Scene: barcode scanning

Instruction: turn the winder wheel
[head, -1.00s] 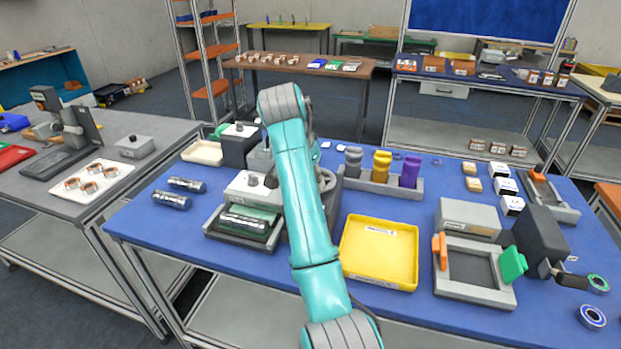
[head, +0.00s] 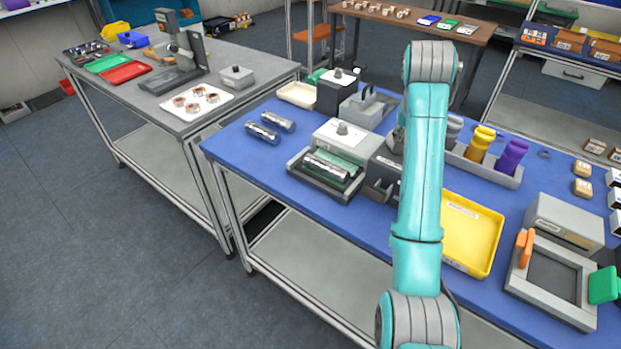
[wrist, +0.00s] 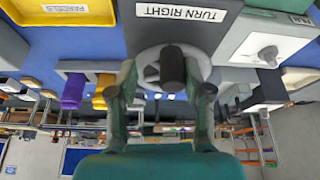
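The winder wheel (wrist: 150,72) is a pale grey disc with a dark cylindrical knob (wrist: 172,66), seen in the wrist view beside a grey box labelled "TURN RIGHT" (wrist: 172,13). My gripper (wrist: 166,84) is open, with one finger on each side of the knob. The knob shows between the fingertips, and a gap shows on both sides. I cannot tell how deep the fingertips reach around it. In the head view my teal arm hides the gripper and most of the wheel; the winder's dark box (head: 381,178) shows just left of the arm.
A yellow tray (head: 474,232) lies right of my arm. A rack with yellow (head: 481,143) and purple (head: 511,156) pieces stands behind it. A grey device with a roller (head: 326,167) stands left of the winder. The blue table's left front (head: 240,165) is mostly clear.

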